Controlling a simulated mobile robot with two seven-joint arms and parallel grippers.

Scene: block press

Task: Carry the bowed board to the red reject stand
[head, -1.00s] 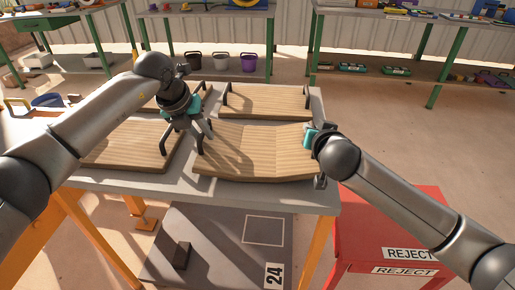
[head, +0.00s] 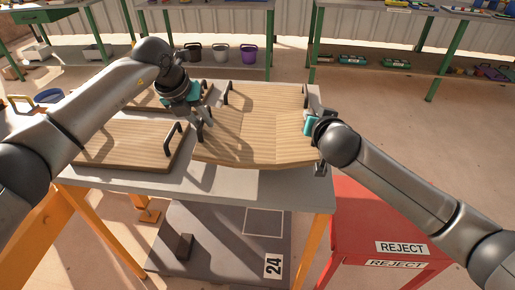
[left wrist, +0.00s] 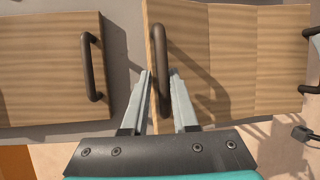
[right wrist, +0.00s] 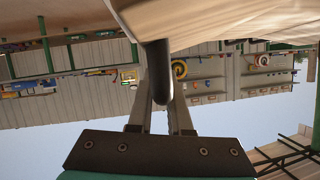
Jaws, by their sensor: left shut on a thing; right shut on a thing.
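The bowed board (head: 255,137) is pale striped wood with a bent middle, held over the front right of the grey table (head: 200,186). My left gripper (head: 206,118) is shut on its left handle; in the left wrist view that dark handle (left wrist: 161,70) stands between the fingers (left wrist: 160,105). My right gripper (head: 315,128) is shut on the right handle; in the right wrist view this handle (right wrist: 157,75) is between the fingers (right wrist: 161,110), with the board's underside above. The red reject stand (head: 352,213), labelled REJECT, stands right of the table, lower than its top.
Another handled board (head: 125,145) lies on the table at the left, close beside the bowed board. Open floor (head: 430,150) lies to the right.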

